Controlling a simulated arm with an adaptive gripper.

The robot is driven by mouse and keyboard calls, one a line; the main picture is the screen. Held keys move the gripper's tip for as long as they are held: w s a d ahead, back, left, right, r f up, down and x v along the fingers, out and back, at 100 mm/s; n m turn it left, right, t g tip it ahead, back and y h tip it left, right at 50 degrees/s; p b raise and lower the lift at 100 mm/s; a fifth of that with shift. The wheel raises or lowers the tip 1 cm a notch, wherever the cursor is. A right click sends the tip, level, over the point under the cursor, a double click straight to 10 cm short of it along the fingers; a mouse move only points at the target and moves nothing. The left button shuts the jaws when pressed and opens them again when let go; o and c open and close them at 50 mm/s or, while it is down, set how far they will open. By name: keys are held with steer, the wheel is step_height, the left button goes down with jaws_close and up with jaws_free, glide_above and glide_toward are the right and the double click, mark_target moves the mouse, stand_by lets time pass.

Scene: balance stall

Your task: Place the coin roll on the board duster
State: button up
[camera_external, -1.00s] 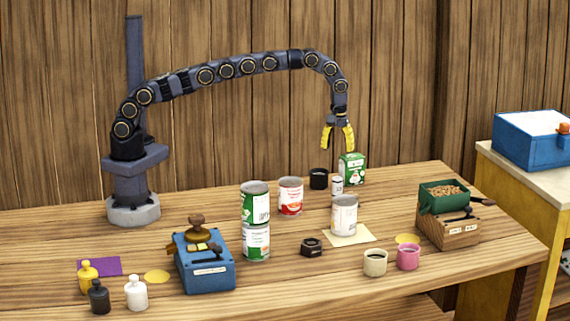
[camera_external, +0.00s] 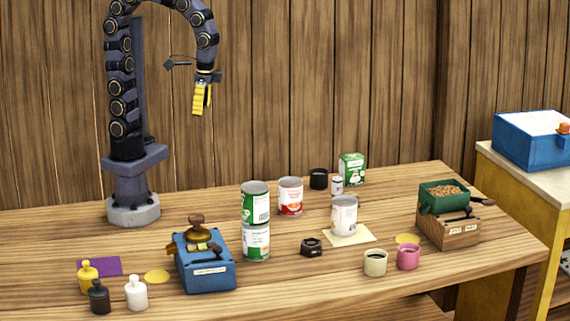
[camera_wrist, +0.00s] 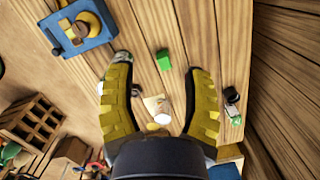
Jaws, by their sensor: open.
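My gripper (camera_external: 201,111) is open and empty, high above the back left of the table and pointing down. In the wrist view its yellow fingers (camera_wrist: 158,64) are spread apart with nothing between them. I cannot clearly identify the coin roll or the board duster. A small white cylinder (camera_external: 337,185) stands beside a green carton (camera_external: 351,168) at the back; it could be the coin roll. A blue box (camera_external: 208,272) carries a brown-knobbed object (camera_external: 197,230) and small yellowish pieces; it also shows in the wrist view (camera_wrist: 94,38).
Two stacked green-label cans (camera_external: 256,242), a red-label can (camera_external: 290,196) and a pale can (camera_external: 344,216) stand mid-table. A wooden box (camera_external: 447,235) bears a green tray (camera_external: 437,204) at right. Bottles (camera_external: 136,294) stand front left; cups (camera_external: 408,257) stand front right. The back left is clear.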

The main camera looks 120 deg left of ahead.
steer(key=s+d+f+m, duration=0.1)
steer(key=s+m, duration=0.1)
steer(key=s, duration=0.4)
steer(key=s+d+f+m, duration=0.1)
steer(key=s+m, duration=0.1)
steer(key=s, duration=0.4)
steer(key=shift+s+d+f, duration=0.25)
steer(key=shift+s+d, duration=0.05)
steer(key=shift+a+f, duration=0.1)
steer(key=o, duration=0.5)
steer(key=shift+c, duration=0.2)
steer(key=o, duration=0.4)
steer(key=shift+w+a, duration=0.1)
steer(key=shift+w, duration=0.2)
steer(key=w+a+r+n+t+y, duration=0.25)
steer(key=w+a+n, duration=0.25)
steer(key=w+a, duration=0.75)
steer(key=w+a+r+n+t+y, duration=0.1)
steer(key=w+a+r+n+t, duration=0.2)
steer(key=w+a, duration=0.95)
steer(key=shift+n+g, duration=0.45)
steer(key=shift+n, duration=0.05)
steer(key=w+f, duration=0.1)
steer(key=f, duration=0.2)
steer(key=w+f, duration=0.2)
steer(key=f, duration=0.1)
steer(key=w+f, duration=0.2)
steer(key=f, duration=0.1)
